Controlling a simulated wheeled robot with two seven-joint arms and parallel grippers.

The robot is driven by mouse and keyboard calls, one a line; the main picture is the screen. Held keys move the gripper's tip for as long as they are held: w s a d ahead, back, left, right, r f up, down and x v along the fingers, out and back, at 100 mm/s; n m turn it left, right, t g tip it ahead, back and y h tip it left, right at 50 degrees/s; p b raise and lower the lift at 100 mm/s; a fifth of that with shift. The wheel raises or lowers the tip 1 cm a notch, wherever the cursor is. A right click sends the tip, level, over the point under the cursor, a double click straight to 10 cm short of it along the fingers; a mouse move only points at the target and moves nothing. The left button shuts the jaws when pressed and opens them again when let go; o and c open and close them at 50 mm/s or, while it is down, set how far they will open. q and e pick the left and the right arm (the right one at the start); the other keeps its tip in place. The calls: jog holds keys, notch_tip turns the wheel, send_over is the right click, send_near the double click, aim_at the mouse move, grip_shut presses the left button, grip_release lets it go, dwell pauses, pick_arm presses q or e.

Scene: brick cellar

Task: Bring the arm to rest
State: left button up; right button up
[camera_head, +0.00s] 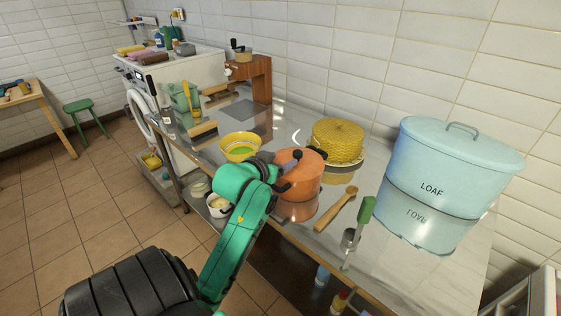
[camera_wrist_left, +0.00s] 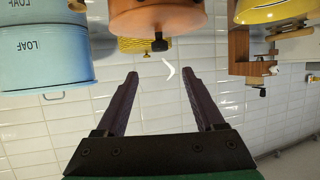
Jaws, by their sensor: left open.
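My green left arm (camera_head: 236,225) reaches from the bottom of the head view over the steel counter. Its dark left gripper (camera_head: 284,186) is in front of the orange pot (camera_head: 302,170) and overlaps it in the picture; I cannot tell whether they touch. In the left wrist view, which is upside down, the left gripper (camera_wrist_left: 159,76) has its two fingers wide apart with nothing held between them. The orange pot (camera_wrist_left: 158,18) shows there beyond the fingertips. My right gripper is not in view.
The counter (camera_head: 385,270) holds a yellow bowl (camera_head: 239,143), a yellow cake-like item (camera_head: 338,140), a wooden spoon (camera_head: 336,208), a green-handled utensil (camera_head: 365,212) and a blue loaf bin (camera_head: 455,165). A washing machine (camera_head: 140,103) stands at back left. Tiled floor (camera_head: 60,220) is open at left.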

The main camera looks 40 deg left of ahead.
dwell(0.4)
pick_arm(q)
jog(key=s+d+f+m+g+h, duration=0.45)
jog(key=s+d+f+g, duration=0.55)
jog(key=s+d+f, duration=0.8)
notch_tip(320, 180, down, 26)
jog(key=s, duration=0.2)
jog(key=s+a+f+m+g, duration=0.1)
jog(key=s+a+f+g, duration=0.1)
jog(key=s+f, duration=1)
jog(key=s+a, duration=0.1)
jog(key=s, duration=0.2)
jog(key=shift+s+f+y, duration=0.15)
jog(key=shift+f+y, duration=0.2)
